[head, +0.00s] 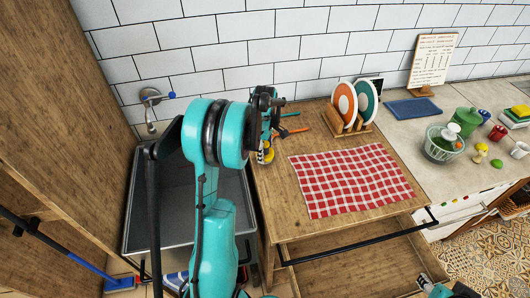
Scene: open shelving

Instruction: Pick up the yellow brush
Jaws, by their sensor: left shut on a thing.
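A small yellow thing (267,155), which I take to be the yellow brush, shows just below my left gripper (268,133) at the left back of the wooden counter. My left gripper is shut on it. The gripper and arm hide most of the brush, so its full shape and any gap to the counter cannot be made out. Part of my right arm shows at the bottom right edge; its fingers are not clearly visible.
Orange- and green-handled utensils (290,131) lie right beside the gripper. A rack with plates (346,103) stands behind a red checked cloth (352,180). A deep grey sink (175,205) lies left. An open drawer (350,272) juts out in front.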

